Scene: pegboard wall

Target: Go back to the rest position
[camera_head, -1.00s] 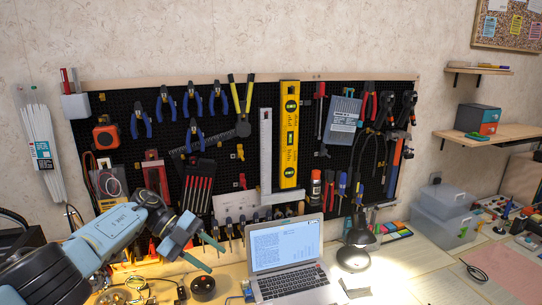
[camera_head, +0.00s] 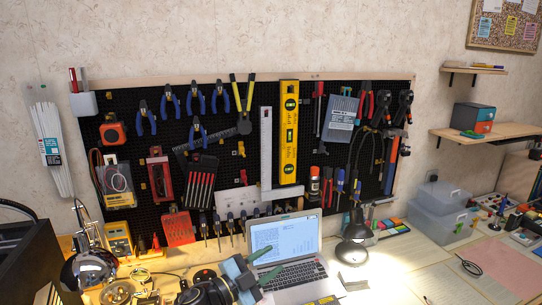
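My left gripper (camera_head: 266,264) is low in the middle of the head view, in front of the laptop (camera_head: 283,248). Its two green fingers are spread apart with nothing between them, so it is open and empty. My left arm comes up from the bottom edge, and only its wrist end shows. My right gripper is not in view.
The pegboard (camera_head: 226,159) with hanging tools stands behind the desk. A black lamp (camera_head: 356,232) stands right of the laptop, and clear boxes (camera_head: 440,211) stand farther right. A chrome lamp (camera_head: 90,268) and a dark box (camera_head: 30,265) are at lower left.

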